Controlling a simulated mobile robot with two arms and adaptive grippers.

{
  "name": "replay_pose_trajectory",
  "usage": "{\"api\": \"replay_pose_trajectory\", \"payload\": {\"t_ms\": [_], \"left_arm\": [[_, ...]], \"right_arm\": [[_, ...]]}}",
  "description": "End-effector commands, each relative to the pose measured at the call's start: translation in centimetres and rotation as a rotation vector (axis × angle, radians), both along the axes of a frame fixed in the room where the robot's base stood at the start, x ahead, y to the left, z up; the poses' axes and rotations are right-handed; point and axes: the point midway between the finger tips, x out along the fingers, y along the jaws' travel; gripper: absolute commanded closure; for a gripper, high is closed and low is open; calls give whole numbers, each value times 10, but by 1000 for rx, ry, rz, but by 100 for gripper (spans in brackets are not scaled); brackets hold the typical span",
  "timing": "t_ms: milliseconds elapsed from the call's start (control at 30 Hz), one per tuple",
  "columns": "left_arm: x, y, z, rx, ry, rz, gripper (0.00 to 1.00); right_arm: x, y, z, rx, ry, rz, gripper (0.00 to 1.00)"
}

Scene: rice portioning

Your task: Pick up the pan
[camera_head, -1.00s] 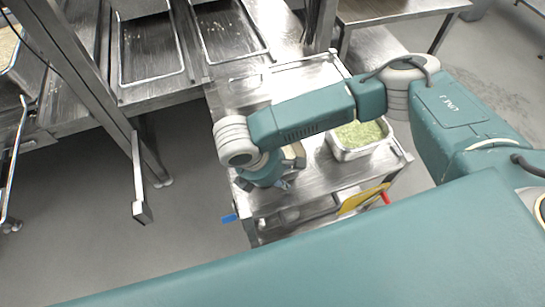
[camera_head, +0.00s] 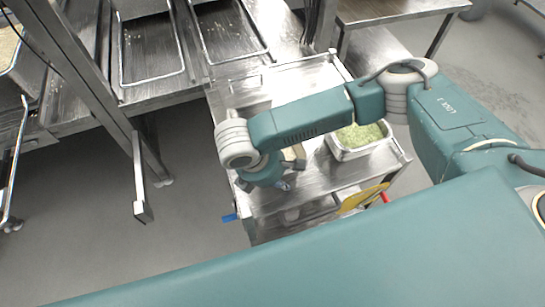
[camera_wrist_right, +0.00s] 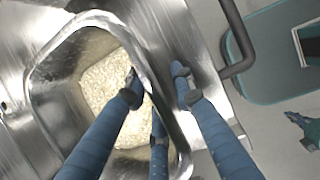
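A metal pan (camera_wrist_right: 57,62) with whitish rice (camera_wrist_right: 108,88) fills the left and middle of the right wrist view. My right gripper (camera_wrist_right: 157,80) is at the pan's right wall, with blue fingers on both sides of the rim. Two fingers reach over the rice and one is outside the wall. A gap shows between the tips, so it looks open. In the head view my right gripper (camera_head: 286,184) is low over the cart, mostly under its own wrist. My arm hides most of the rice pan there. My left gripper is not in view.
The metal cart (camera_head: 345,172) also holds a pan of green food (camera_head: 358,137), right of my right wrist. Open floor lies left of the cart.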

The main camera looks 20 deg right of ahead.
Motion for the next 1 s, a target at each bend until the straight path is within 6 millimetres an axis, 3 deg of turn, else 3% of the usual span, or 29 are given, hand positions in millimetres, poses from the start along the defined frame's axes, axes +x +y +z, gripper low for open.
{"api": "replay_pose_trajectory", "payload": {"t_ms": [33, 100, 767, 1000], "left_arm": [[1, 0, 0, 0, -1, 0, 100], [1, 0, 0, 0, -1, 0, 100], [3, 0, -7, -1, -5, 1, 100], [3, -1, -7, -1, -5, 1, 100]], "right_arm": [[0, 0, 0, 0, 0, 0, 88], [0, 0, 0, 0, 0, 0, 100], [2, 0, 3, 1, -4, 0, 100], [2, 1, 40, 2, -7, 1, 100]]}}
